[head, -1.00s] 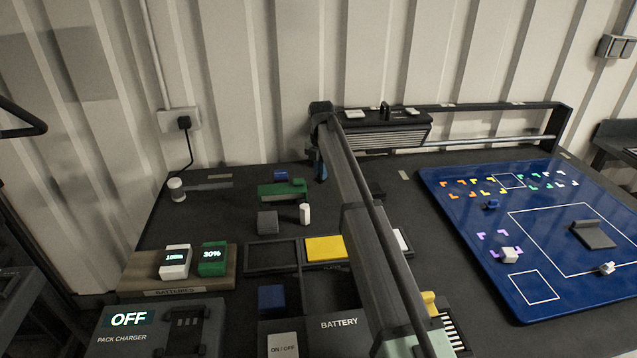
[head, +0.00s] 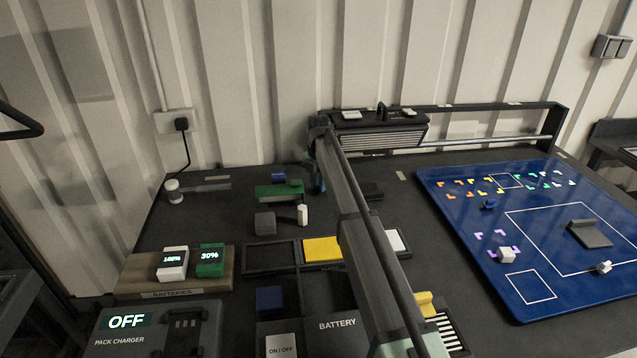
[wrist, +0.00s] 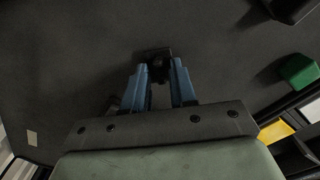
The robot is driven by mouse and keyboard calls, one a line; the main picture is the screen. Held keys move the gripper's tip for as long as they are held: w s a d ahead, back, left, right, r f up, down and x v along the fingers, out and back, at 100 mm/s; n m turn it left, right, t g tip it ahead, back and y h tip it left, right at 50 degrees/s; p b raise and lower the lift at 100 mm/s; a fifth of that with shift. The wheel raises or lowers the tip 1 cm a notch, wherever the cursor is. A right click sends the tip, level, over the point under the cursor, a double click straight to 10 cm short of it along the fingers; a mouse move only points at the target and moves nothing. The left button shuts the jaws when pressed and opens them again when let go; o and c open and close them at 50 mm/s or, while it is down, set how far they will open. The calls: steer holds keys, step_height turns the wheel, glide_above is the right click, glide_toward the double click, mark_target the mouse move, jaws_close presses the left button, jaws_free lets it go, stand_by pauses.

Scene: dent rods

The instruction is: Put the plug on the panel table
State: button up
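My gripper (wrist: 158,66) has blue fingers. In the wrist view they are close together, with a small black piece (wrist: 157,54), seemingly the plug, between the tips. They look shut on it. In the head view the gripper (head: 320,180) is over the back of the dark table, near the green block; the arm partly hides it and the piece cannot be made out. The large blue panel (head: 470,240) with white outlines lies flat to the right, well apart from the gripper. Which surface is the panel table is not labelled.
A green block (head: 280,192), a grey block (head: 265,224) and a white peg (head: 302,215) are near the gripper. Trays with a yellow block (head: 323,249) are in front. A black rail unit (head: 378,133) stands behind. The panel carries small pieces.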

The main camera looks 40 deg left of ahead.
steer(key=shift+o, duration=0.7)
step_height(320, 180, up, 12)
steer(key=shift+r, duration=0.15)
